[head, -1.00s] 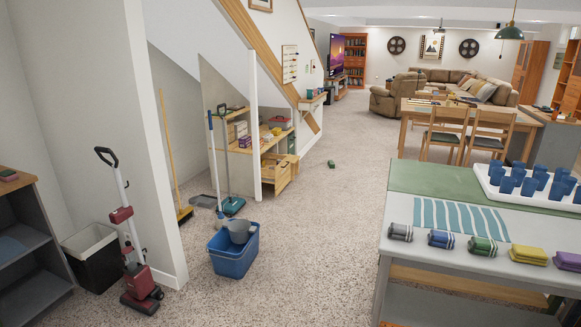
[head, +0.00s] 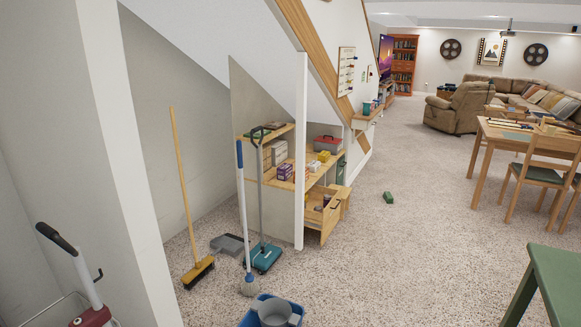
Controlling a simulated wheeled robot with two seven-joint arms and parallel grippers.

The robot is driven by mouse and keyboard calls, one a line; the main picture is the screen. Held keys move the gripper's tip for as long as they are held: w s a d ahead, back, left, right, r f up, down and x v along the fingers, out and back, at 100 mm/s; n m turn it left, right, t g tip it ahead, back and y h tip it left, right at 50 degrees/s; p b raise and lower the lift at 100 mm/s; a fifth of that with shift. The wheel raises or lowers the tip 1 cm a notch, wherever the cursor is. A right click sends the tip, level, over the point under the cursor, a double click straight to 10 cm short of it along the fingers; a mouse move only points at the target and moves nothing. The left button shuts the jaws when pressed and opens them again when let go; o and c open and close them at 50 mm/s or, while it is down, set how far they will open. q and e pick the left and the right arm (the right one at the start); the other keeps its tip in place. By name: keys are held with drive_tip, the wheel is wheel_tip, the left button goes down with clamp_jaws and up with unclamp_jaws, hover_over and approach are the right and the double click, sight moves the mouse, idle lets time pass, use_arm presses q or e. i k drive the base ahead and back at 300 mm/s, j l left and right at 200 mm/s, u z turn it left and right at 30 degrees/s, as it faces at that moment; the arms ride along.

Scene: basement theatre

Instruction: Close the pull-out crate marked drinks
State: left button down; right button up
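A light wooden pull-out crate (head: 316,220) sits low in the shelf unit under the stairs, in the middle of the head view. It sticks out from the shelf, past the white post, over the carpet. Some small contents show inside it, too small to make out. No drinks marking can be read from here. Neither of my grippers shows in the view.
A white post (head: 301,150), a carpet sweeper (head: 264,256), a mop (head: 243,200) and a broom (head: 185,210) stand left of the crate. A blue bucket (head: 250,317) is in front. A green object (head: 388,197) lies on otherwise clear carpet to the right.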

sight(329, 217)
drive_tip(key=i+l+z, duration=0.35)
drive_tip(key=i, duration=0.45)
drive_tip(key=i+z, duration=0.35)
drive_tip(key=i, duration=0.45)
drive_tip(key=i+j+z, duration=0.2)
drive_tip(key=i+z, duration=0.15)
drive_tip(key=i, duration=0.45)
